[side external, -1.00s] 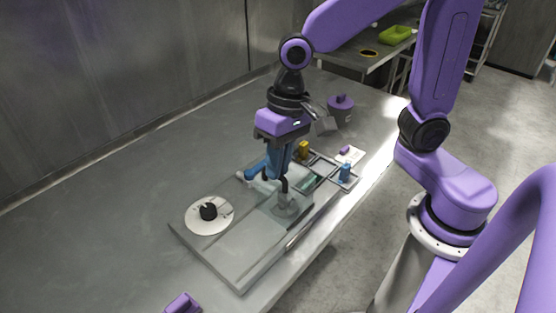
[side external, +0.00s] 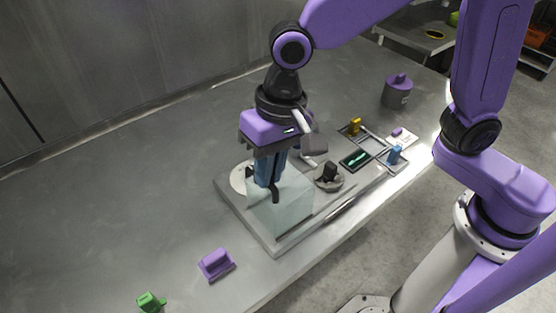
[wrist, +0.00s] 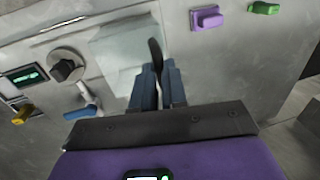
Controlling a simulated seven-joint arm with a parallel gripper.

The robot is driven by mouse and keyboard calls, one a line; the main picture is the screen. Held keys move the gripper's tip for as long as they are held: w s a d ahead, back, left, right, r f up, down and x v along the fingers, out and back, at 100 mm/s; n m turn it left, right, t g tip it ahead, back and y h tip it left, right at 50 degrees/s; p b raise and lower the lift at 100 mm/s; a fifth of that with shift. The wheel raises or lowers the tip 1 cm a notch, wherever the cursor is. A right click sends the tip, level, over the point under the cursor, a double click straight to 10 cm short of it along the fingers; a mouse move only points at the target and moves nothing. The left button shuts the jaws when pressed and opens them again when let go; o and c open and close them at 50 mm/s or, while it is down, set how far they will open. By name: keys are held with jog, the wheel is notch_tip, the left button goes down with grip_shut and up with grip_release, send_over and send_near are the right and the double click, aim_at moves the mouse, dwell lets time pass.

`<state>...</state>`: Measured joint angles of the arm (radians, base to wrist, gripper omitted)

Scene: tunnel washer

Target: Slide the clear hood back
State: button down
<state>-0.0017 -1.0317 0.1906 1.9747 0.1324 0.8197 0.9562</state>
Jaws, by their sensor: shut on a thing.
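The clear hood (side external: 290,210) is a pale, see-through box on the near left part of a flat grey base plate (side external: 275,243). In the wrist view the hood (wrist: 122,48) lies left of the fingers. My gripper (side external: 269,186) is shut on the hood's dark upright handle (side external: 275,195); the handle (wrist: 155,52) also shows between the fingers (wrist: 157,75) in the wrist view. A black knob on a grey round dial (side external: 329,174) stands uncovered to the right of the hood. A white disc (side external: 239,178) is partly hidden behind my gripper.
A panel with a green-lit display (side external: 355,159), a yellow piece (side external: 354,127) and a blue piece (side external: 394,155) lies right of the dial. A purple block (side external: 216,264) and a green block (side external: 150,302) sit at front left. A purple-lidded canister (side external: 397,91) stands behind.

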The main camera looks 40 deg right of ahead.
aim_at(284, 183)
jog(key=shift+a+r, duration=0.1)
jog(key=shift+a, duration=0.2)
jog(key=c, duration=1.2)
grip_release()
jog(key=shift+o, duration=0.2)
jog(key=shift+d, duration=0.1)
jog(key=d+r, duration=0.3)
jog(key=r, duration=1.4)
jog(key=shift+d, duration=0.2)
jog(key=s+d+f+n+h, duration=0.1)
jog(key=s+d+f+n, duration=0.5)
jog(key=d+f, duration=0.3)
jog(key=s+d+f+n, duration=0.6)
jog(key=d+f, duration=0.3)
jog(key=d, duration=0.4)
jog(key=shift+s+d+n+h, duration=0.3)
jog(key=shift+s+d+h, duration=0.1)
jog(key=shift+s, duration=0.25)
